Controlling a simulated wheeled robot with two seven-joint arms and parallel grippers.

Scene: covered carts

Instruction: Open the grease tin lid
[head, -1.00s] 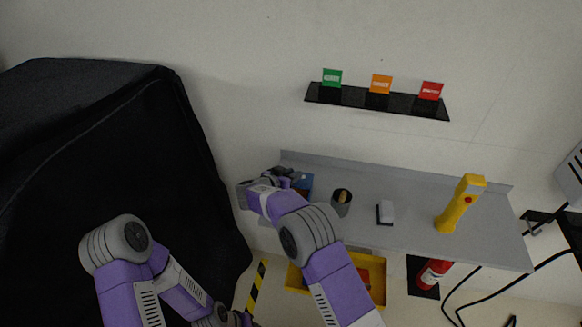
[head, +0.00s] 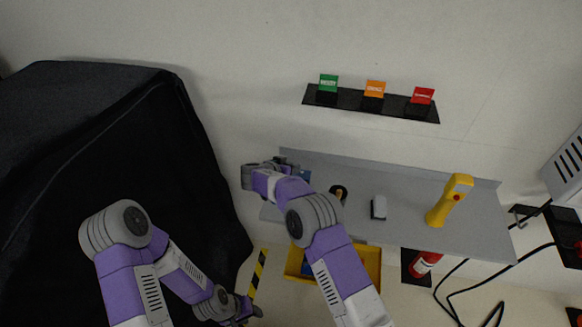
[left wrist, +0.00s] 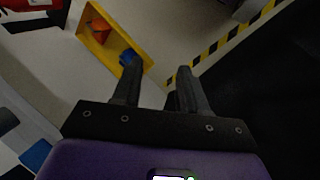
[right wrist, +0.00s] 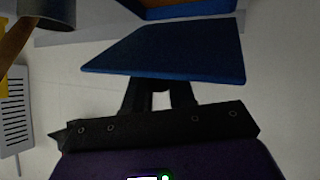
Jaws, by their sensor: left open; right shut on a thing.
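The grease tin's flat blue lid (right wrist: 170,50) fills the middle of the right wrist view, and my right gripper (right wrist: 160,88) is shut on its near edge. Beyond it is a blue box-like body with a brown-orange top (right wrist: 185,10), probably the tin; the lid appears apart from it. In the head view my right gripper (head: 287,166) is over the left end of the grey shelf, with a bit of blue (head: 305,174) beside it; my arm hides most of the tin. My left gripper (head: 252,312) is low at the left, open and empty, also in the left wrist view (left wrist: 160,82).
On the grey shelf (head: 415,225) stand a dark cup (head: 340,190) with a brown handle, a pale block (head: 379,207) and a yellow tool (head: 450,200). A yellow bin (head: 374,262) is below. A black covered cart (head: 130,170) fills the left.

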